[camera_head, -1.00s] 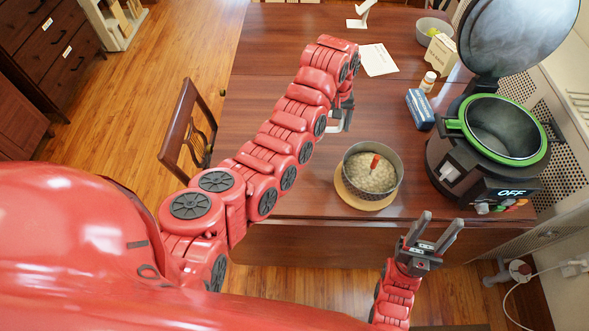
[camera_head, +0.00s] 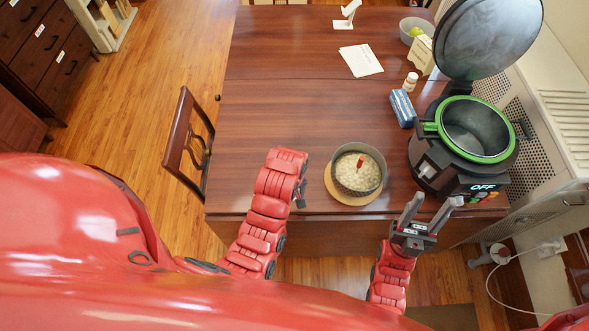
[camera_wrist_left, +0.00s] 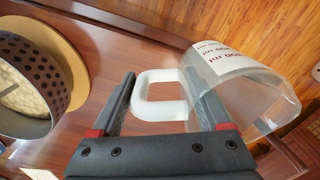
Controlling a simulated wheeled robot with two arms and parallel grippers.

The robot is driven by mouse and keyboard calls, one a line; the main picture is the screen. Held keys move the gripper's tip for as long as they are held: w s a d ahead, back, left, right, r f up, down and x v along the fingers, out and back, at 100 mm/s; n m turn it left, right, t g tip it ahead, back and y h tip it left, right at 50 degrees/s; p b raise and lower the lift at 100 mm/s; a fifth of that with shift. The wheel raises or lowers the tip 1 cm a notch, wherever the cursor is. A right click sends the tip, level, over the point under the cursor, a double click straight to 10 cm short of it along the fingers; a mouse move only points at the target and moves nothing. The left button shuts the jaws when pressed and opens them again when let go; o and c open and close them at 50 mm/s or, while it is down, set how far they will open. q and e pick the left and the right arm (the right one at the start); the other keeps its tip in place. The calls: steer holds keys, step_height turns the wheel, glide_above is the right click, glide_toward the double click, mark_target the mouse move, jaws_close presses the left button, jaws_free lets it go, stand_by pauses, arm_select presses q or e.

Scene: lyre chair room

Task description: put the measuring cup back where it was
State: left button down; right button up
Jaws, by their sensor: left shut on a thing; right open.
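The measuring cup (camera_wrist_left: 245,85), clear with red "500 ml" type markings and a white loop handle (camera_wrist_left: 160,95), shows in the left wrist view. My left gripper (camera_wrist_left: 162,70) is shut on the measuring cup at its handle; the cup lies to the right of the fingers. In the head view the cup is hidden behind my left arm, near the table's front edge, left of the pot. I cannot tell whether the cup touches the table. My right gripper (camera_head: 430,208) is open and empty at the front edge, below the cooker.
A grey pot (camera_head: 359,172) with pale contents and a red-handled thing stands on a round wooden board (camera_head: 340,195). A green-rimmed cooker (camera_head: 455,150) with its lid up stands right. The table's left half is clear.

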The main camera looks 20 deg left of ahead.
arm_select(q)
steer(key=w+b, duration=0.2)
steer(key=w, duration=0.2)
steer(key=w+f+b, duration=0.1)
steer(key=w+b, duration=0.2)
steer(key=w, duration=0.1)
steer(key=w+f+b, duration=0.1)
steer(key=w+b, duration=0.2)
steer(key=w, duration=0.1)
steer(key=shift+w+d, duration=0.1)
steer(key=shift+d, duration=0.15)
steer(key=shift+w+r+p, duration=0.45)
steer(key=shift+r+p, duration=0.1)
steer(key=shift+p, duration=0.2)
steer(key=shift+w+f, duration=0.15)
steer(key=shift+w, duration=0.4)
steer(key=shift+w+f+p, duration=0.15)
steer(key=shift+w+p, duration=0.05)
steer(key=shift+p, duration=0.3)
step_height(320, 180, down, 3)
steer(key=shift+r+p, duration=0.15)
steer(key=shift+p, duration=0.65)
steer(key=shift+f, duration=0.35)
